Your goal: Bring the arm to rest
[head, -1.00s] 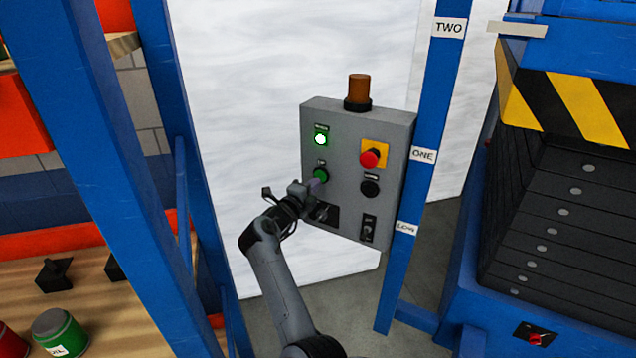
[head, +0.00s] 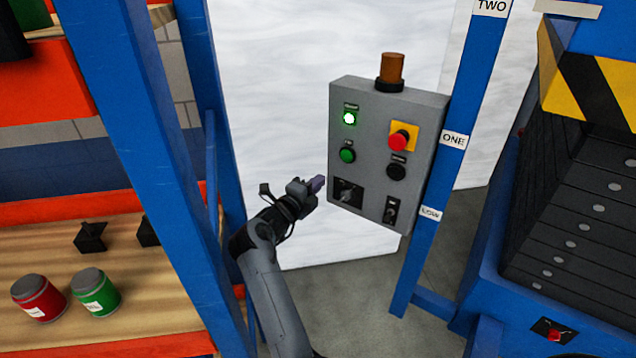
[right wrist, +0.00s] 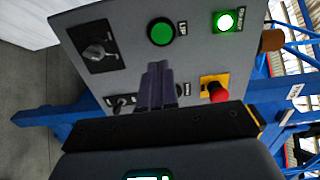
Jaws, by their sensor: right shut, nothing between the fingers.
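My right gripper (head: 317,184) is shut and empty. In the head view it is just left of the grey control panel (head: 372,153), at about the height between the green button (head: 347,155) and the rotary switch (head: 347,194). In the right wrist view the shut fingers (right wrist: 157,84) stand in front of the panel face (right wrist: 200,55), apart from the green button (right wrist: 161,31). The lit green lamp (head: 349,118) glows at the panel's upper left. My left gripper is not in view.
The panel also carries a red emergency button (head: 398,140) on a yellow plate and an amber beacon (head: 391,68) on top. A blue rack post (head: 150,150) and shelf with red and green cans (head: 96,292) stand left. A blue press with black plates (head: 570,230) stands right.

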